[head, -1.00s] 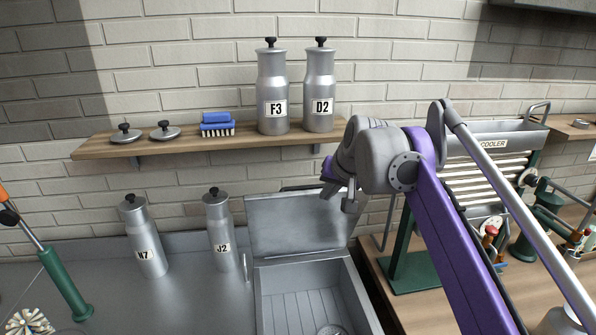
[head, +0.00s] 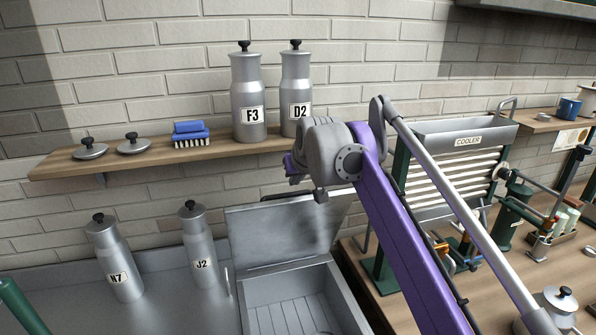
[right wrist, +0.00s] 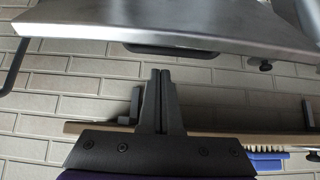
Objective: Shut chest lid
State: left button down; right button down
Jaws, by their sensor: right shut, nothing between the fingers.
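The metal chest (head: 340,302) stands at the bottom middle of the head view, with its grey lid (head: 262,234) raised and leaning back toward the wall. The inside of the chest shows. My right gripper (head: 293,172) is above the lid's top edge in the head view, partly hidden by its own wrist. In the right wrist view my right gripper (right wrist: 160,75) has its fingers shut with nothing between them. The lid (right wrist: 160,24) crosses the top of that view, with a dark handle (right wrist: 172,50) at its edge, just beyond the fingertips and apart from them. My left gripper does not show.
A wooden shelf (head: 70,168) holds can F3 (head: 249,98), can D2 (head: 296,90), two loose lids and a blue brush (head: 190,135). Cans N7 (head: 114,262) and J2 (head: 200,248) stand left of the chest. A cooler (head: 460,140) stands on the right.

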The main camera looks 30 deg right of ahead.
jog(key=s, duration=0.3)
jog(key=shift+a+f, duration=0.35)
jog(key=shift+f, duration=0.05)
jog(key=shift+f, duration=0.1)
